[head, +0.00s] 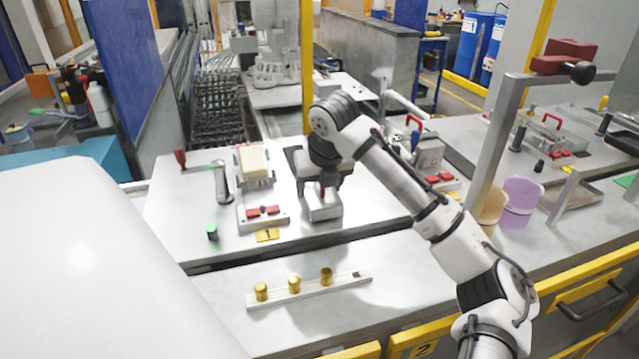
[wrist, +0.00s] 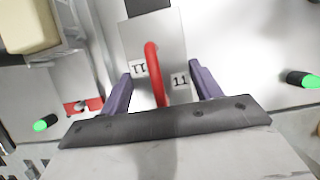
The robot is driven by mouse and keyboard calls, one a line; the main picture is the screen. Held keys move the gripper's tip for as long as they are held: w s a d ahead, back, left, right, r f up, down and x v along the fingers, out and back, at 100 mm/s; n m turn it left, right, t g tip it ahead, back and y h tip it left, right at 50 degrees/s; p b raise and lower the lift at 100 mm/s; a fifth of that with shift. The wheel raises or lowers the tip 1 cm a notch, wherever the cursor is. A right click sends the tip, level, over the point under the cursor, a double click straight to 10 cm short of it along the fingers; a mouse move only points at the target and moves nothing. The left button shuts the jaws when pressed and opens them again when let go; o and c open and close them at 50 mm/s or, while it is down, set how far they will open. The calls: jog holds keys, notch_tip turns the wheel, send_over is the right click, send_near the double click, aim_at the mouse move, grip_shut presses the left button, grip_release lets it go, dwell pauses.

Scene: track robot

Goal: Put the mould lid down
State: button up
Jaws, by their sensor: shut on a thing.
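The mould lid (head: 322,208) is a grey metal block with a red arched handle, below my gripper (head: 325,188) in the head view. In the wrist view the lid (wrist: 176,52) carries small white number labels, and its red handle stands between my two purple fingers. My gripper (wrist: 160,88) is shut on the lid, with one finger at each side. My wrist hides much of the lid in the head view. I cannot tell whether its underside touches the white table (head: 365,195) or hangs just above it.
To the left, a cream block (head: 253,159) sits in a grey fixture beside a red-knobbed lever (head: 222,185). Red buttons (head: 263,212) and a green-topped peg (head: 212,231) are near. Several brass cylinders (head: 294,284) stand on a front strip. Clear tabletop lies right of the lid.

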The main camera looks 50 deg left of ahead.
jog(key=o, duration=1.3)
jog(key=shift+f, duration=0.15)
jog(key=shift+r, duration=0.25)
jog(key=b+v, duration=0.2)
jog(key=v, duration=1)
jog(key=shift+s, duration=0.1)
